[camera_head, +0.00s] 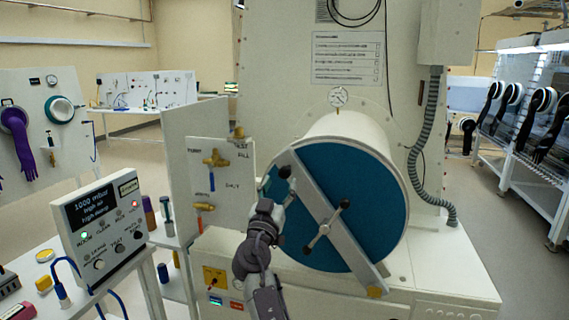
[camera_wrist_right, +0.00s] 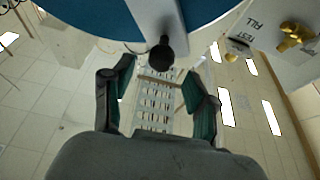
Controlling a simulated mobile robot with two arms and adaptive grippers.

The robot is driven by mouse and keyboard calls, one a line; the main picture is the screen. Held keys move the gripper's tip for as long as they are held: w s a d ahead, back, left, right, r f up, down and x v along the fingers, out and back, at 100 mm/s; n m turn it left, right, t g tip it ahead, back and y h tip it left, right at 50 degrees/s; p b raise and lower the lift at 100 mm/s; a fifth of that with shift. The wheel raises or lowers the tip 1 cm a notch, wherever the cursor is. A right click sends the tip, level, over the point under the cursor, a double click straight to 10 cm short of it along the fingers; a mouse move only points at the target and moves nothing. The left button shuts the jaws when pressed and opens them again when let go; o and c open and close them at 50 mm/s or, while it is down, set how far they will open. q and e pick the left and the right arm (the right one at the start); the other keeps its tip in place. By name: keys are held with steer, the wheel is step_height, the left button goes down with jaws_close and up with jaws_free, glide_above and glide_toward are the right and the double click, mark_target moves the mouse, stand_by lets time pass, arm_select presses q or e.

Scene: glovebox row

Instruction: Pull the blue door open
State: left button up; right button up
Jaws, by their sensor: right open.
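The blue round door (camera_head: 372,215) closes the front of a white horizontal cylinder. A grey diagonal bar (camera_head: 322,211) crosses it, with a dark three-armed handle (camera_head: 324,229) at its middle. A dark knob (camera_head: 285,172) sits at the bar's upper left end. My right gripper (camera_head: 276,184) is at that end, in front of the door's left edge. In the right wrist view, the open fingers (camera_wrist_right: 162,88) stand either side of the space just below the knob (camera_wrist_right: 160,54); I cannot tell whether they touch it. The blue door (camera_wrist_right: 95,14) fills the top there. My left gripper is not in view.
A panel with brass valves (camera_head: 216,160) stands close left of the door. A controller box with a display (camera_head: 100,218) is on the left bench. A grey hose (camera_head: 425,150) runs down at the right. Open floor (camera_head: 490,245) lies right of the machine.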

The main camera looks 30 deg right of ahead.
mark_target(283, 175)
steer(key=p+x, duration=0.1)
steer(key=x, duration=0.4)
steer(key=shift+w+d+r+p, duration=0.1)
steer(key=shift+w+p, duration=0.05)
steer(key=shift+p, duration=0.25)
jaws_close()
